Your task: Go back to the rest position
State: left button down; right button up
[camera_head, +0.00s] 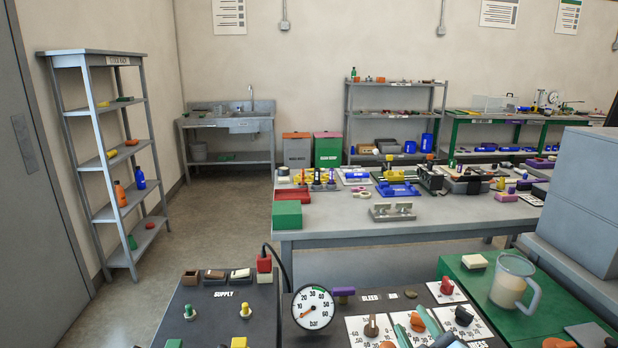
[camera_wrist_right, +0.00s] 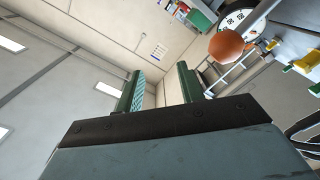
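My right gripper (camera_head: 414,328) shows at the bottom edge of the head view, over the front panel with its knobs and printed scales. Its two teal fingers stand apart. In the right wrist view the right gripper (camera_wrist_right: 159,88) is open, with nothing between its fingers. An orange knob (camera_wrist_right: 226,44) shows to the right of the fingers there, apart from them. My left gripper is in neither view.
A pressure gauge (camera_head: 316,307) stands on the panel left of my right gripper. A clear jug (camera_head: 512,281) stands on the green surface to the right. A grey workbench (camera_head: 350,222) with tools lies beyond. A shelf rack (camera_head: 100,160) stands left, with open floor beside it.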

jog(key=s+d+f+m+g+h, duration=0.35)
jog(key=s+f+m+g, duration=0.3)
jog(key=s+f, duration=0.35)
jog(key=s+f+m+g+y, duration=0.1)
jog(key=s+f+g, duration=0.25)
jog(key=s, duration=0.45)
jog(key=s+f+m+g+y, duration=0.1)
jog(key=s+f+g, duration=0.25)
jog(key=s, duration=0.45)
notch_tip(320, 180, down, 24)
jog(key=s+g, duration=0.2)
jog(key=s+d+f+g, duration=0.1)
jog(key=s+d+f, duration=0.2)
jog(key=s+f, duration=1.1)
jog(key=shift+s+f, duration=0.35)
jog(key=shift+s, duration=0.8)
jog(key=shift+d, duration=0.1)
